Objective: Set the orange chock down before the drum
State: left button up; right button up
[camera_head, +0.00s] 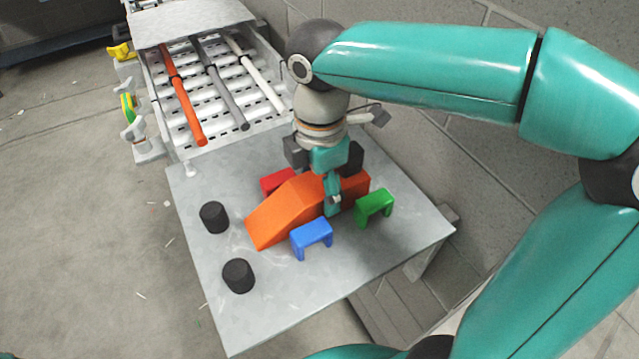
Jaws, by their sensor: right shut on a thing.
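The orange chock (285,208) is a wedge-shaped block over the grey metal table (330,275), its slope facing lower left. My right gripper (333,208) reaches down from above and is shut on the chock near its thick end. The gripper hides part of the chock, and I cannot tell whether its underside touches the table. I cannot make out a drum in this view. My left gripper is not in view.
A blue bracket (312,235) and a green bracket (375,204) stand in front of the chock; a red piece (275,182) is partly hidden behind. Two black stubs (214,216) (238,276) stand left. A rack (205,85) holds orange, grey and white rods. A wall (440,150) stands behind.

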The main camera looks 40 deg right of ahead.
jog(key=o, duration=1.5)
jog(key=shift+c, duration=0.2)
jog(key=shift+o, duration=0.2)
jog(key=shift+r, duration=0.1)
